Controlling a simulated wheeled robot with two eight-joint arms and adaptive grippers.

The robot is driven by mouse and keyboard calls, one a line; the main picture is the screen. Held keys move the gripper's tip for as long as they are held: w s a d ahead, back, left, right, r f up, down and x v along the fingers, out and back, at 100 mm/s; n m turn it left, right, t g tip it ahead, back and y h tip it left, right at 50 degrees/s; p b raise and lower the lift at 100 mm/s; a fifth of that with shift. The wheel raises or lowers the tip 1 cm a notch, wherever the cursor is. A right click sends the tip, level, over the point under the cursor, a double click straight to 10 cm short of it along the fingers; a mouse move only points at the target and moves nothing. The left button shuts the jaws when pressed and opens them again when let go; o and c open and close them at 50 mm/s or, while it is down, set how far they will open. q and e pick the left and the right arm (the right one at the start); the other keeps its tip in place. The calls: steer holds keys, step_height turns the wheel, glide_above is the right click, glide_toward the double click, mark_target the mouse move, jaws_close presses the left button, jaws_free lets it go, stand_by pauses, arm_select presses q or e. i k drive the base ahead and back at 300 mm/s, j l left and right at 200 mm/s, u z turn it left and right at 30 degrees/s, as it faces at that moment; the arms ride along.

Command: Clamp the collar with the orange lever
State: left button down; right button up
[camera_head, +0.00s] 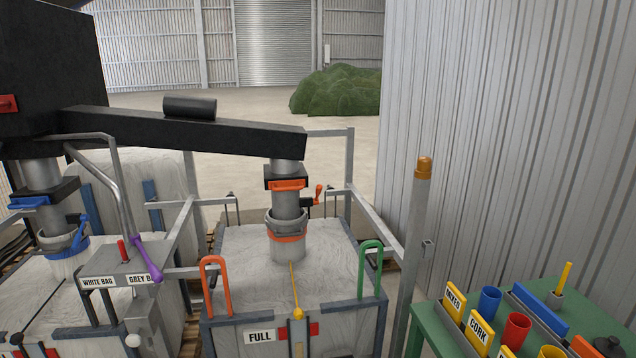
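The collar (286,222) is a grey ring around the grey spout, where the spout meets the neck of the bag (288,252) marked FULL. An orange band shows just under the collar. A small orange lever (318,193) stands upright at the right of the spout, on a dark bracket above the collar. I cannot tell from this view whether the collar is clamped. An orange slide plate (287,184) sits higher on the spout. Neither of my grippers is in view.
A second spout at the left has a blue lever (80,231) and blue band. A purple-handled lever (147,260) hangs by the WHITE BAG/GREY BAG sign. Orange (215,262) and green (371,246) hooped bars flank the front. A green table (436,334) with cups stands lower right.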

mark_target(319, 189)
steer(key=i+j+z, duration=0.1)
steer(key=i+z, duration=0.2)
steer(key=i, duration=0.2)
steer(key=i+j+z, duration=0.3)
steer(key=i, duration=0.25)
steer(key=i+j+z, duration=0.3)
steer(key=i, duration=0.15)
